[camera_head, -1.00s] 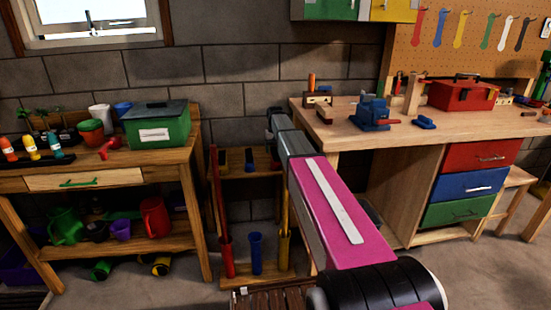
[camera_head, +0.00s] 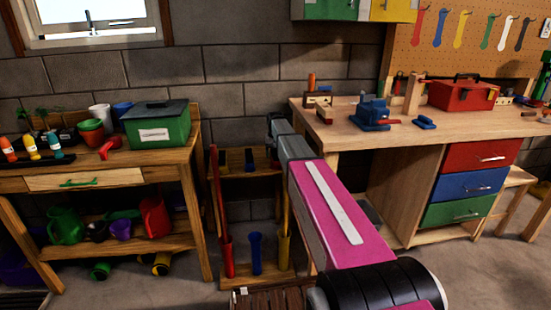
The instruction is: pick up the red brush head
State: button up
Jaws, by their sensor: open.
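My gripper (camera_head: 272,126) is at the far end of my arm, above the back right of a small wooden rack (camera_head: 250,187). It is seen from behind, and its fingers are mostly hidden by the arm. A red long-handled tool (camera_head: 217,205) stands upright at the rack's left side, with a wider red lower end (camera_head: 228,260). Dark pieces with a yellow part (camera_head: 223,160) and a blue part (camera_head: 249,160) lie on the rack's top. I cannot clearly make out a separate red brush head; part of the rack top is behind my arm.
A potting bench (camera_head: 110,180) with a green box (camera_head: 157,128) stands at left. A workbench (camera_head: 345,133) with a blue vise (camera_head: 373,115) and a red toolbox (camera_head: 463,94) stands at right. Blue (camera_head: 256,252) and yellow (camera_head: 285,245) tools stand low in the rack.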

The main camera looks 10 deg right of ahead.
jog(key=c, duration=1)
jog(key=shift+c, duration=0.2)
